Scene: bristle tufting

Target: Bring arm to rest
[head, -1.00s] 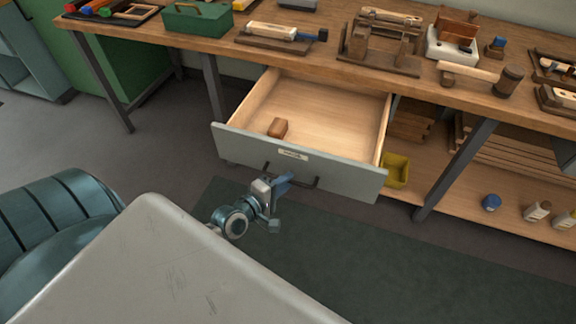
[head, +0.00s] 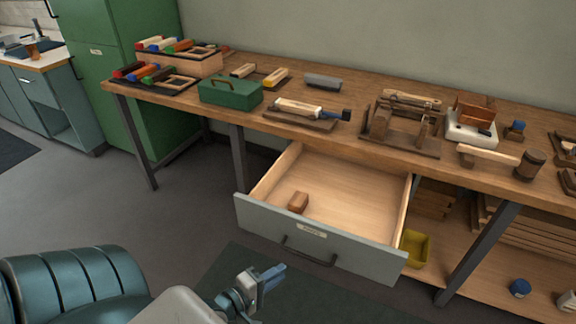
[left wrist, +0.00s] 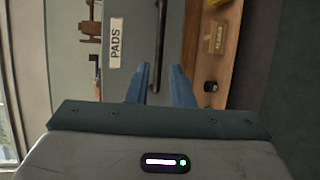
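My left gripper (head: 272,278) is in front of the open drawer, to the lower left of its handle in the head view. In the left wrist view its two blue fingers (left wrist: 159,72) are apart with nothing held between them. The drawer (head: 372,253) has a grey front and is pulled out under the workbench. Its dark bar handle (head: 309,256) is clear of the fingers in the head view. In the left wrist view the handle (left wrist: 160,42) stands beyond the fingertips, beside the "PADS" label (left wrist: 115,42). My right gripper is not in view.
A brown block (head: 298,202) lies in the drawer. The workbench (head: 355,96) carries a green toolbox (head: 230,94), brushes and a mallet (head: 528,164). A yellow bin (head: 415,248) sits on the lower shelf. The floor left of the drawer is clear.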

